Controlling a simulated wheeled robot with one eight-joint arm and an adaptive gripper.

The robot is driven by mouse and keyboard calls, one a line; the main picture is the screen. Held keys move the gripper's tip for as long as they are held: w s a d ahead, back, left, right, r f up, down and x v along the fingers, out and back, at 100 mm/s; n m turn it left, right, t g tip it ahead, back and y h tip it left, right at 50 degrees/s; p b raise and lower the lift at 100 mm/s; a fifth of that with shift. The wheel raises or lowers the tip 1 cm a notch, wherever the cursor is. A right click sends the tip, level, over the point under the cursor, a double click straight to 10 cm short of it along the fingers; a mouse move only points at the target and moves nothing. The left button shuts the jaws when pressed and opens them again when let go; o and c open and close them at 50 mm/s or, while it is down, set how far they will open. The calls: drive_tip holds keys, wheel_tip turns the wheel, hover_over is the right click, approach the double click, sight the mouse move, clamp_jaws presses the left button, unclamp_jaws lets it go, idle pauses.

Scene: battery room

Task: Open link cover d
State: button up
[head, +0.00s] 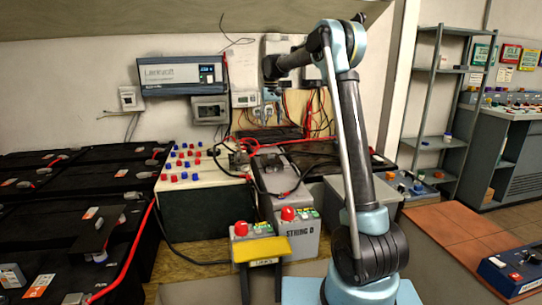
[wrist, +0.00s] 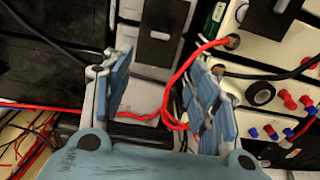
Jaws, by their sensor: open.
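My gripper (wrist: 162,98) is open in the wrist view, its two blue-padded fingers wide apart with nothing held between them. In the head view the arm's dark end (head: 273,68) is raised in front of the back wall. A black cover plate (wrist: 161,28) with a small pale patch lies on a light grey unit, beyond the fingertips and apart from them. A second black plate (wrist: 272,14) is at the top right. No letter is readable on either plate, so I cannot tell which is cover d. A grey box marked STRING D (head: 302,242) stands at the front in the head view.
Red cables (wrist: 190,75) run across the space between and beyond the fingers. A cream panel with red and blue knobs (head: 185,160) stands left of centre. Black battery units (head: 60,215) fill the left.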

approach(271, 161)
drive_tip(key=w+f, duration=0.1)
drive_tip(key=f, duration=0.1)
drive_tip(key=w+f, duration=0.1)
drive_tip(key=f, duration=0.1)
drive_tip(key=w+f, duration=0.1)
drive_tip(key=f, duration=0.1)
drive_tip(key=shift+w+a+f, duration=0.1)
drive_tip(key=shift+w+f, duration=0.2)
drive_tip(key=shift+f, duration=0.1)
clamp_jaws()
